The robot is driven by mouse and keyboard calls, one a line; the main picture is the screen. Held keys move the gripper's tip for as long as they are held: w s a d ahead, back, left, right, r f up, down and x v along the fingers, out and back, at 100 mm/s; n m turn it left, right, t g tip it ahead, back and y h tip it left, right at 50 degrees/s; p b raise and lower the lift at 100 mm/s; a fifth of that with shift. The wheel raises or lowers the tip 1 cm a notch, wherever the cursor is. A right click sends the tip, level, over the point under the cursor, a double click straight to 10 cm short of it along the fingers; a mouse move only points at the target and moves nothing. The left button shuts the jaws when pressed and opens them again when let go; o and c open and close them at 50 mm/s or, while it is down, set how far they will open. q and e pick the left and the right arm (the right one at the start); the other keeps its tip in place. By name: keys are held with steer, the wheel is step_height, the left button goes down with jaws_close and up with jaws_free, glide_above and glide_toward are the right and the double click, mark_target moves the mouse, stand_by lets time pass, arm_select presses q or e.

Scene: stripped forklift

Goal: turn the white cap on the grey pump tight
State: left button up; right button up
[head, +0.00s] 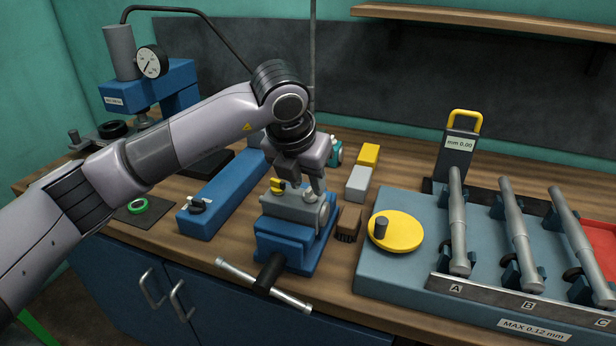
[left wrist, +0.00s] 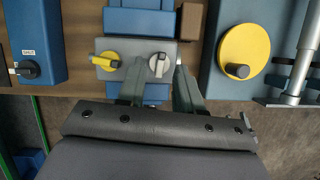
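The grey pump (head: 292,209) is held in a blue vise (head: 285,240) on the bench. It also shows in the left wrist view (left wrist: 122,49). The white cap (left wrist: 159,65) sits on the pump's right part and has a dark mark on it. A yellow cap or lever (left wrist: 104,61) sits on the pump's left part. My left gripper (left wrist: 158,72) is open over the pump, one finger on either side of the white cap; I see no finger touching the cap. In the head view this gripper (head: 300,185) points down and partly hides the pump. My right gripper is not in view.
A blue box with a dark knob (head: 198,206) lies left of the vise. A blue-grey station with a yellow disc (head: 402,228) and several grey cylinders stands on the right. The vise handle (head: 262,284) sticks out past the bench's front edge. Small blocks (head: 359,182) stand behind right.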

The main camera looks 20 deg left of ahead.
arm_select(q)
steer(key=shift+w+f, duration=0.2)
steer(key=shift+f, duration=0.25)
jaws_close()
